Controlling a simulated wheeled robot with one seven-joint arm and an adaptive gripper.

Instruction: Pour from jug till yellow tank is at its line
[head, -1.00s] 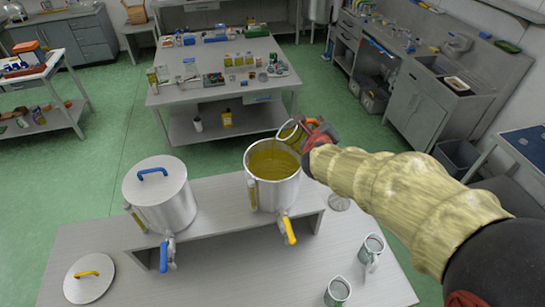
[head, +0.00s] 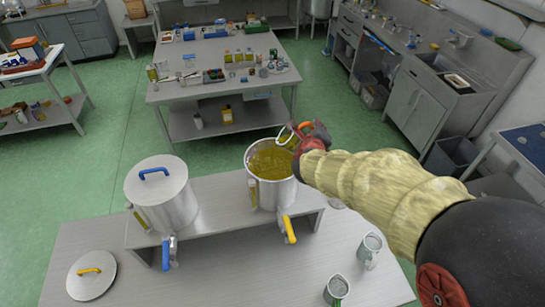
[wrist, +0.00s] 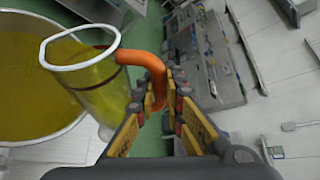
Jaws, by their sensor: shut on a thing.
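The yellow tank (head: 268,192) is the open metal pot with a yellow tap handle (head: 289,229), on the right of the raised bench. Yellow-green oil (head: 270,160) stands high inside it. A sight tube (head: 253,193) runs down its left side; its line is too small to read. My gripper (head: 312,135) is at the tank's right rim, shut on the orange handle (wrist: 150,68) of the clear jug (wrist: 98,92). The jug is tilted with its mouth over the tank, and yellow oil shows in it. The wrist view also shows the tank's oil (wrist: 30,75).
A lidded tank (head: 163,200) with a blue handle stands left on the bench. A loose lid (head: 91,277) with a yellow handle lies at the left. Two metal cups, one (head: 370,250) behind the other (head: 337,290), stand at the right. A cluttered table (head: 220,90) is behind.

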